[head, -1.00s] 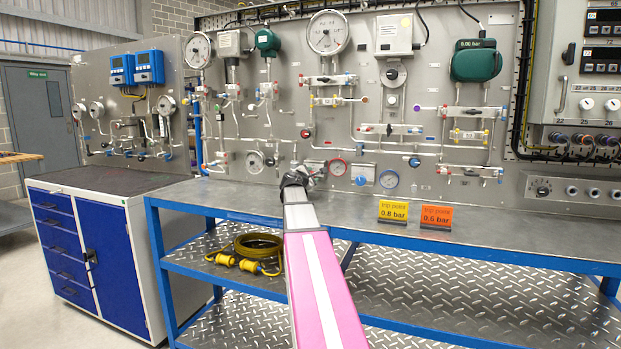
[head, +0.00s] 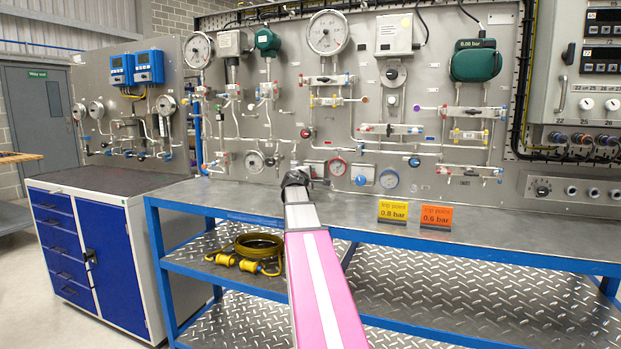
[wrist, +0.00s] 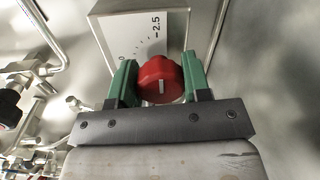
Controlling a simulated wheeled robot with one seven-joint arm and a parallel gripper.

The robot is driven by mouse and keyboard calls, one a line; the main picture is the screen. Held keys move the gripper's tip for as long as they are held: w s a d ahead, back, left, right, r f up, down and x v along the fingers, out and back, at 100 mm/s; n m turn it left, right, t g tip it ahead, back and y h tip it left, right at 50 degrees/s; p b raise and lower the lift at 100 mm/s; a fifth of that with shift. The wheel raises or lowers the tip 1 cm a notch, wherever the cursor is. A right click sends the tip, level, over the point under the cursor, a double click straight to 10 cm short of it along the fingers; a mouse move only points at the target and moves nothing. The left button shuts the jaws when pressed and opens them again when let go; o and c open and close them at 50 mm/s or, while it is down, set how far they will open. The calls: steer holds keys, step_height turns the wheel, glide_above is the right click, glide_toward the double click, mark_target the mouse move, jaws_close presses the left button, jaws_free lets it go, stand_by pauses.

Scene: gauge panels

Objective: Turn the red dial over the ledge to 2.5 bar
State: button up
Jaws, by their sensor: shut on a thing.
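The red dial (wrist: 161,79) is in the middle of the wrist view, in front of a white scale plate (wrist: 140,38). My gripper (wrist: 160,82) is shut on it, with one green finger on each side. A short white mark on the dial's face runs roughly up and down in the picture. The plate shows a 0 at left and 2.5 at the top, and the mark lines up roughly with the 2.5. Whether it is exactly on it is hard to tell. In the head view my gripper (head: 294,176) is at the panel above the ledge (head: 340,208), and the dial is hidden.
Yellow (head: 392,210) and orange (head: 436,217) signs stand on the ledge. Pipes and valves (wrist: 35,60) lie close at left in the wrist view. The right of the ledge is clear.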

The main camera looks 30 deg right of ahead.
steer(key=o, duration=0.9)
steer(key=v, duration=1)
steer(key=shift+s, duration=0.2)
steer(key=shift+s+a, duration=0.15)
steer(key=shift+a, duration=0.15)
